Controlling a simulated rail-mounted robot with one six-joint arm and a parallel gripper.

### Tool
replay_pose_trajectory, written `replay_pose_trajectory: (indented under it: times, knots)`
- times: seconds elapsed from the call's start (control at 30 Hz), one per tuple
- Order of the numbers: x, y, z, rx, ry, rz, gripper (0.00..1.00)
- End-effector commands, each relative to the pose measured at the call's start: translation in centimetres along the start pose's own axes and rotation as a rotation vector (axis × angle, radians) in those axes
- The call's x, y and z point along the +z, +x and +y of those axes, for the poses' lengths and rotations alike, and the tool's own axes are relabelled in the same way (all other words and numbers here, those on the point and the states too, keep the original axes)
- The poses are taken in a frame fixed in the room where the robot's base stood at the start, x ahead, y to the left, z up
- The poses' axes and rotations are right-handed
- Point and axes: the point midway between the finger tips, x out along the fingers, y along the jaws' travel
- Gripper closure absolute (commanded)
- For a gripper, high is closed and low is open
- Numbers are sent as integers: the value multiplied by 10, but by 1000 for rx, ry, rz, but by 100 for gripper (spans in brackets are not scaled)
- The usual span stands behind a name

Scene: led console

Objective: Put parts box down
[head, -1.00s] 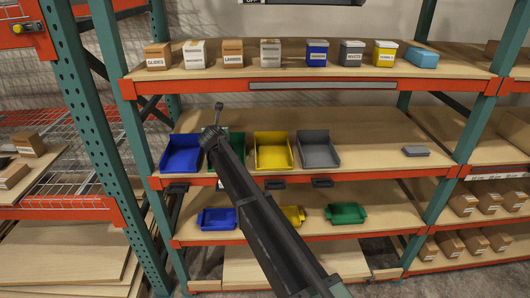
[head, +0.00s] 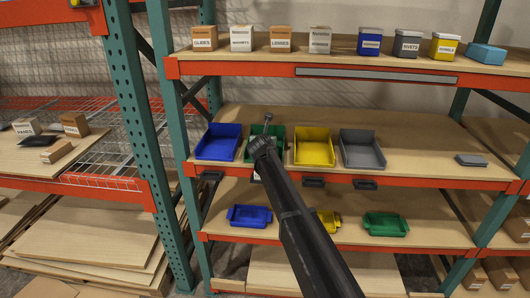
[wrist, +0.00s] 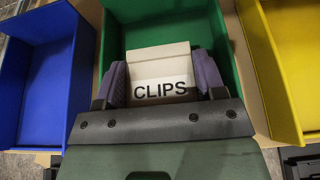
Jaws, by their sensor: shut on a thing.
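My gripper (wrist: 165,85) is shut on a white parts box (wrist: 160,65) labelled CLIPS, with a purple finger on each side. In the wrist view the box is in front of the green bin (wrist: 215,35), between that bin's side walls. I cannot tell whether the box touches the bin floor. In the head view my arm reaches the green bin (head: 277,131) on the middle shelf (head: 420,160) and hides much of it. The box is hard to make out there.
A blue bin (head: 218,142) stands left of the green bin; a yellow bin (head: 314,147) and a grey bin (head: 362,149) stand to the right. Labelled boxes line the upper shelf (head: 240,58). Smaller bins sit below. The middle shelf has free room right of the grey bin.

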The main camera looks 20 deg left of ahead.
Motion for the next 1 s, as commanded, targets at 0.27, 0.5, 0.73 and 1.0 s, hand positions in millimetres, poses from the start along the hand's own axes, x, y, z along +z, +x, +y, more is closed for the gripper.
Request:
replay_pose_trajectory:
  times: [0.27, 0.5, 0.73, 1.0]
  knots:
    - [-8, 4, 0, 0, 0, 0, 62]
    - [-11, 5, 0, 0, 0, 0, 20]
    - [-11, 4, 0, 0, 0, 0, 11]
    - [-6, -12, -1, 0, 0, 0, 11]
